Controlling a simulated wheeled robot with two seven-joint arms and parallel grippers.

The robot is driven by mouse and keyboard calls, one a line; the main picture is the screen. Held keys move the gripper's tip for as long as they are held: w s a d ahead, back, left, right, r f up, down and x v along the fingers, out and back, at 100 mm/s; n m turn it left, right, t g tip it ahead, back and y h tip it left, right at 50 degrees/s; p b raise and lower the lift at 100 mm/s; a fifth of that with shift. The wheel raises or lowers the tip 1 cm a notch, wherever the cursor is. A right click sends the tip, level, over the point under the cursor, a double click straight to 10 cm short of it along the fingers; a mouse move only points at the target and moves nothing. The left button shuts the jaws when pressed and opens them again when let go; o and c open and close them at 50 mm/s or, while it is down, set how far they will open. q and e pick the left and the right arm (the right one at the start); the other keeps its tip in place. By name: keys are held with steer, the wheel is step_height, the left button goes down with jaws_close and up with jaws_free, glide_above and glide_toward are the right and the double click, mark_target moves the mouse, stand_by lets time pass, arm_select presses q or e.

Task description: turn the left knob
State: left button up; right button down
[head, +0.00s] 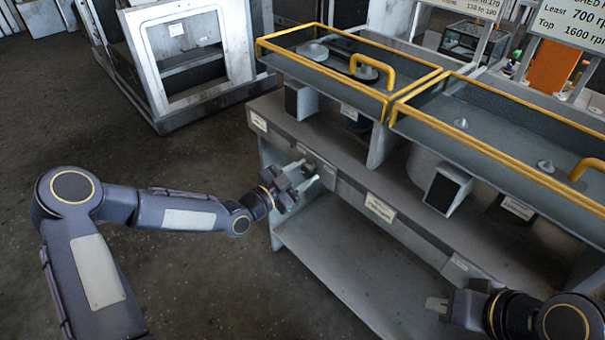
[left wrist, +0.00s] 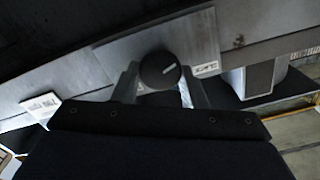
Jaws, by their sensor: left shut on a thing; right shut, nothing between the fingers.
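The left knob (left wrist: 158,70) is a dark round knob with a pale pointer line. It sits on a grey panel on the front of the bench and shows in the left wrist view. The pointer line slants up to the right there. My left gripper (head: 309,174) is at the bench front in the head view, its fingers on either side of the knob and shut on it. My right gripper (head: 437,305) is at the lower right of the head view, shut and empty, apart from the bench front.
The grey bench (head: 300,140) carries two trays with yellow rims (head: 350,50) and yellow handles. A lower shelf (head: 330,260) runs beneath. A white open-fronted cabinet (head: 190,60) stands at the back left. The floor left of the bench is clear.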

arm_select(q)
steer(key=shift+c, duration=0.2)
steer(key=shift+f+n+b, duration=0.15)
steer(key=shift+n+b, duration=0.9)
steer(key=shift+n, duration=0.05)
steer(key=shift+n+b, duration=0.6)
steer(key=shift+n, duration=0.3)
steer(key=n+b, duration=0.1)
steer(key=n, duration=0.3)
steer(key=shift+w+a+b, duration=0.1)
steer(key=shift+a+b, duration=0.05)
steer(key=shift+b, duration=0.25)
steer(key=n+b, duration=0.1)
steer(key=n, duration=0.5)
steer(key=shift+n+b, duration=0.4)
steer(key=n+b, duration=0.1)
steer(key=n, duration=0.3)
steer(key=shift+w, duration=0.1)
steer(key=shift+n+b, duration=0.4)
steer(key=shift+n, duration=1.1)
